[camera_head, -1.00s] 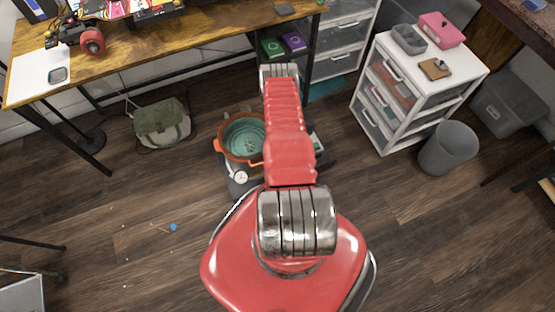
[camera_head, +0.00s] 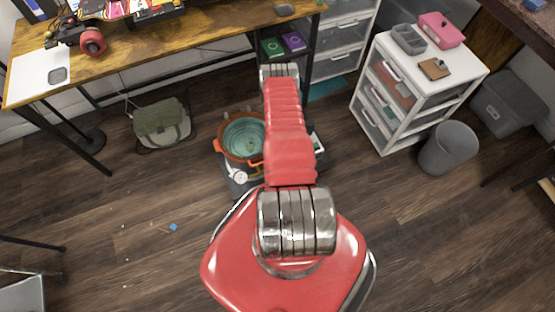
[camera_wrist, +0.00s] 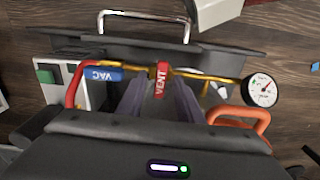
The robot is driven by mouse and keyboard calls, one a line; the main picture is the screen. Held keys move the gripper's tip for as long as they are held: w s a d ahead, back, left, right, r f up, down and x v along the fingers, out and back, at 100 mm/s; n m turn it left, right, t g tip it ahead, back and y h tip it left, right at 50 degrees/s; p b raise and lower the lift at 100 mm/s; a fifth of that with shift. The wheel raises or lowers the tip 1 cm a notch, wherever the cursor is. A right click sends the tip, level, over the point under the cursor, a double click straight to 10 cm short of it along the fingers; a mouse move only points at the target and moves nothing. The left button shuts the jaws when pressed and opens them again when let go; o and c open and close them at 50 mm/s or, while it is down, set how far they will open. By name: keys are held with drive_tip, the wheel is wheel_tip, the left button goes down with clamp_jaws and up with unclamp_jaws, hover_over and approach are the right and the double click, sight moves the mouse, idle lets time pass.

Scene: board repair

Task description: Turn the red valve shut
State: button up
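The red valve handle (camera_wrist: 161,80), marked VENT, is on a brass pipe (camera_wrist: 203,76) in the wrist view. It points down the picture, across the pipe. My gripper (camera_wrist: 160,92) is over it, with one grey-purple finger on each side of the handle. The fingers look apart; contact with the handle is not clear. A blue handle (camera_wrist: 103,74), marked VAC, lies along the pipe to the left. A round gauge (camera_wrist: 262,91) is at the pipe's right end. In the head view my red arm hides the gripper and valve, beside the orange-rimmed pot (camera_head: 240,158).
An orange pot handle (camera_wrist: 240,118) lies right of my fingers, close to the gauge. A red hose (camera_wrist: 75,86) is at the left. A metal handle (camera_wrist: 145,14) stands behind the pipe.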

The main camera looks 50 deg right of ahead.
drive_tip(key=shift+r, duration=0.15)
wheel_tip(320, 180, up, 13)
drive_tip(key=shift+r, duration=0.2)
idle(0.7)
idle(0.6)
